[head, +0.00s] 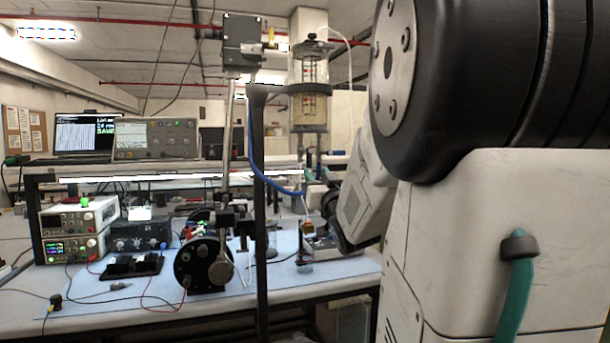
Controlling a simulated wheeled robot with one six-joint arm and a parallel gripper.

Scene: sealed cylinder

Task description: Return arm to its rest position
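My arm fills the right side of the head view, with a large black joint and pale links close to the camera. A further pale link of mine reaches down behind it towards the bench. I cannot make out my gripper or its fingers. A clear sealed cylinder (310,68) stands upright at upper centre, with dark end fittings, a dark band around its middle and a yellowish lower part.
A workbench (345,270) with a pale blue top spans the left and centre. A dark post (258,200) rises in front of it. A round black device (204,262), power supplies (75,225) and loose cables crowd it. A shelf above holds a laptop (84,132) and an instrument (155,138).

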